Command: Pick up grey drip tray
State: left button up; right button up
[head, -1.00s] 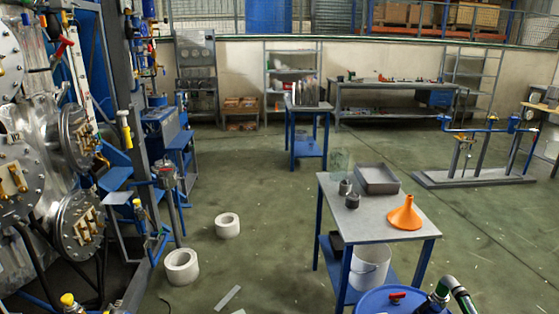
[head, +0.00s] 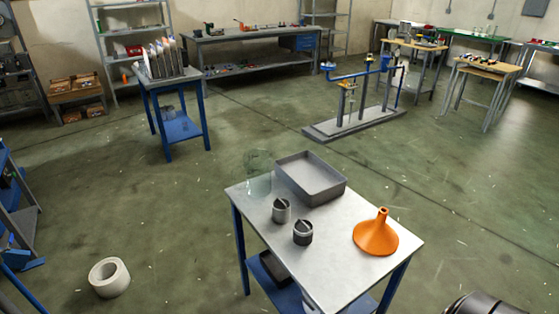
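The grey drip tray (head: 325,190) is a shallow open rectangular tray. It sits near the back edge of a small metal-topped table (head: 345,255) with blue legs, and it looks empty. Neither of my grippers shows in the head view.
On the same table stand two small dark-capped containers (head: 281,210) (head: 302,233), a clear glass vessel (head: 258,175) and an orange funnel (head: 376,234). A blue-legged table (head: 174,112) stands behind.

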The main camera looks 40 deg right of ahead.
aim_at(313, 182)
jog(key=i, duration=2.2)
jog(key=i+z, duration=0.4)
jog(key=i+j+z, duration=0.2)
jog(key=i+z, duration=0.2)
jog(key=i+j+z, duration=0.25)
jog(key=z, duration=0.15)
